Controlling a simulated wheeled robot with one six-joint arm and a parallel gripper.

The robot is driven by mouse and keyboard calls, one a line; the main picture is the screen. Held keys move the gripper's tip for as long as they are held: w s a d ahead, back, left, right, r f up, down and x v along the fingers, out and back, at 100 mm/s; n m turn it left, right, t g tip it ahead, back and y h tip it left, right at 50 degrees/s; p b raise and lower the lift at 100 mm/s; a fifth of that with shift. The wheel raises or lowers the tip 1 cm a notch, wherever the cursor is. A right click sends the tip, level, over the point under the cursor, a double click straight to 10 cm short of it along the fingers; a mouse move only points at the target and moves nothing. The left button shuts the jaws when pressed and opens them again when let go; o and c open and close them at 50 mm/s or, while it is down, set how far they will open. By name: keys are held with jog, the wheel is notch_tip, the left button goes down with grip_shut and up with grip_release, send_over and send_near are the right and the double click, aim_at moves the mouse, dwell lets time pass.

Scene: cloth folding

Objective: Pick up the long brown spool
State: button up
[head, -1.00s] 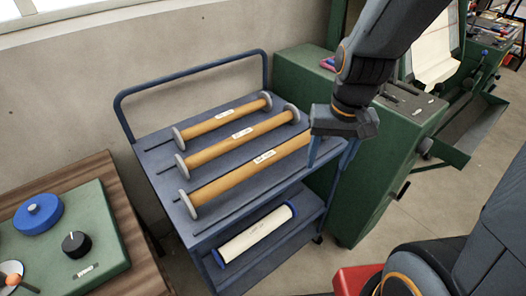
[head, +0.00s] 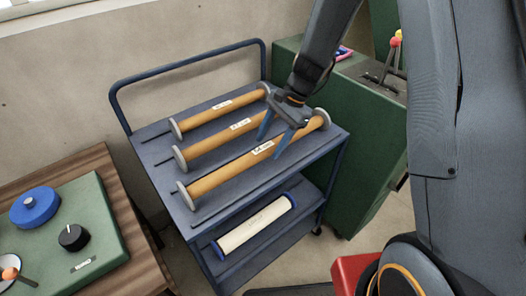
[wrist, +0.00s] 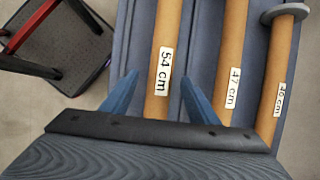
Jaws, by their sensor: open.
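The long brown spool (head: 225,173), with grey end discs and a white label, lies nearest the front on the cart's top shelf. In the wrist view this spool (wrist: 165,35) has a label reading 54 cm. My gripper (head: 270,145) is open above its middle, near the label. In the wrist view the blue fingers of my gripper (wrist: 158,82) stand one on each side of the spool, with nothing held. I cannot tell how far the tips are above the shelf. The fingers and palm hide a part of the spool.
Two shorter brown spools lie behind it: one marked 47 cm (wrist: 231,45) and one marked 40 cm (wrist: 283,60). The blue cart (head: 157,150) holds a white roll (head: 254,226) on its lower shelf. A green cabinet (head: 345,150) stands at right, a wooden table (head: 60,173) at left.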

aim_at(267, 146)
jog(key=shift+p+x, duration=0.8)
jog(key=shift+x, duration=1.5)
jog(key=shift+a, duration=0.1)
jog(key=c, duration=1.3)
jog(key=shift+r, duration=0.1)
